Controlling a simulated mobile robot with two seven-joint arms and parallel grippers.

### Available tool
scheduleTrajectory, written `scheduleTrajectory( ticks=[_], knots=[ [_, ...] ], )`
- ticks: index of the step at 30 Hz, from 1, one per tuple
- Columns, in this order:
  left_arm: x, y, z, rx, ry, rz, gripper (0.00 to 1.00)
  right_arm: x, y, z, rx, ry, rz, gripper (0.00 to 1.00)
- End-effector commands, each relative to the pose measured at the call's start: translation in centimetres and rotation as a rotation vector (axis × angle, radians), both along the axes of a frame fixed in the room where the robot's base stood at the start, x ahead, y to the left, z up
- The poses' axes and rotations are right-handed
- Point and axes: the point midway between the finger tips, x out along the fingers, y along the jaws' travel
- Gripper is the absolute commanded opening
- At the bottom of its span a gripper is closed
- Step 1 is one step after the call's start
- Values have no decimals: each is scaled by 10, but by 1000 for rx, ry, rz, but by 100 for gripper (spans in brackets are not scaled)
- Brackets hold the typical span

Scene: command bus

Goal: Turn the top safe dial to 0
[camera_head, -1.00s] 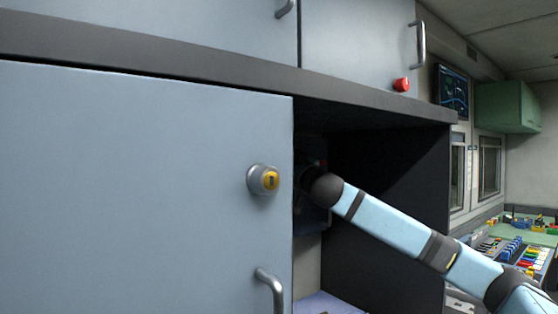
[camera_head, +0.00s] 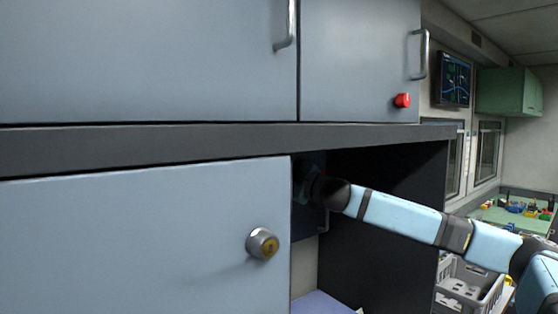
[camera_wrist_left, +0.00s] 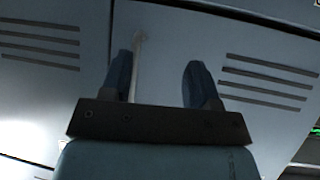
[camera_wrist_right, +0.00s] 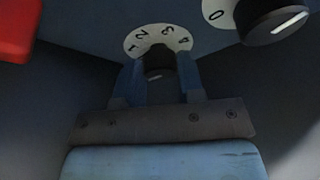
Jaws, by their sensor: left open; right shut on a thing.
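My right gripper (camera_wrist_right: 160,82) is shut on the black knob (camera_wrist_right: 158,62) of a dial with a white number plate (camera_wrist_right: 160,35). Digits 1 to 4 show around that plate, and the knob's pointer is hidden. A second dial (camera_wrist_right: 270,18) with a black knob, a white mark and a 0 shows at the upper right of the right wrist view. I cannot tell which dial is the top one. In the head view the dark safe (camera_head: 310,195) is mostly in shadow, and the right arm's end covers it. My left gripper (camera_wrist_left: 168,75) is open and empty, outside the head view.
The right arm passes into an open, dark compartment (camera_head: 390,200) beside a blue-grey door (camera_head: 130,240) with a round lock (camera_head: 262,243). A shelf edge (camera_head: 200,142) runs above. Slotted panels (camera_wrist_left: 265,80) stand before the left gripper. A red object (camera_wrist_right: 15,30) is near the right gripper.

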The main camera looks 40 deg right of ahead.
Motion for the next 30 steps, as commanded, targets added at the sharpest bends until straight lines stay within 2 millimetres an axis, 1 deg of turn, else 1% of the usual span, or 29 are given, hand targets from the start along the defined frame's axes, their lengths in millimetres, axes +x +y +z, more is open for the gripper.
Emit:
scheduleTrajectory(
  ticks=[1, 7, 14, 23, 24, 27, 30],
  knots=[
    [0, 0, 11, -1, -2, 1, 55, 0, 0, 4, -23, 4, 0, 12],
    [2, -1, 24, -5, -7, 2, 55, 0, -1, 3, -87, 10, -1, 12],
    [2, -1, 26, -5, -7, 3, 55, 0, -1, 1, -111, 12, 0, 12],
    [1, -1, 23, -3, -2, 3, 55, 0, -1, 1, -112, 12, -1, 12],
    [1, -1, 23, -3, -1, 3, 55, 0, -1, 1, -112, 12, -1, 40],
    [1, -1, 23, -3, -1, 3, 55, 0, -1, 1, -112, 12, -1, 61],
    [1, -1, 23, -3, -1, 3, 55, 0, -1, 1, -111, 12, 0, 61]
  ],
)
